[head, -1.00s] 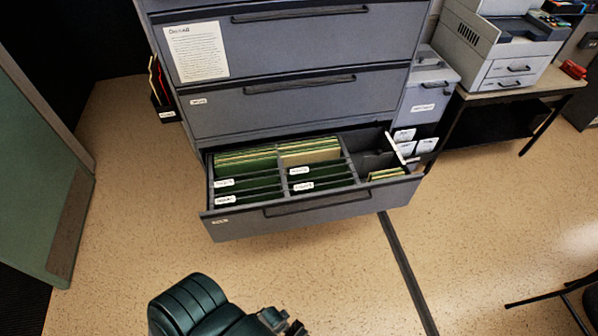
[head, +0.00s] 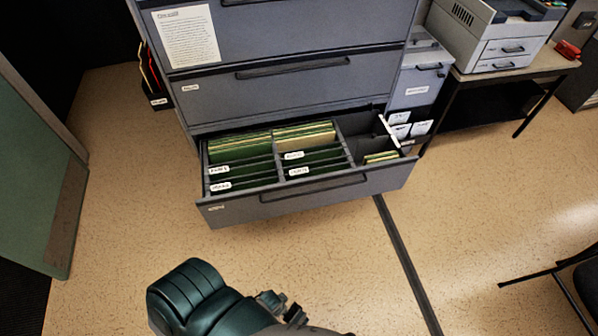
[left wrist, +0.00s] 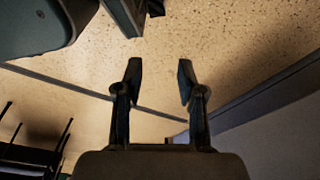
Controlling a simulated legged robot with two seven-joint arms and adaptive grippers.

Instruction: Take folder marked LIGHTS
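The bottom drawer (head: 290,205) of a grey filing cabinet stands open. Green hanging folders with white tabs fill its left and middle sections. The tab at front middle (head: 298,171) may read LIGHTS, but the print is too small to be sure. Other tabs show behind it (head: 293,155) and at left (head: 219,169). My left gripper (head: 280,306) is low at the bottom of the head view, in front of and apart from the drawer. In the left wrist view its two fingers (left wrist: 158,75) are spread, with nothing between them. My right gripper is not in view.
Tan folders (head: 380,157) sit in the drawer's right section. A printer (head: 495,38) stands on a table at right. A black chair (head: 560,280) is at lower right, a green panel (head: 35,180) at left. The floor before the drawer is clear.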

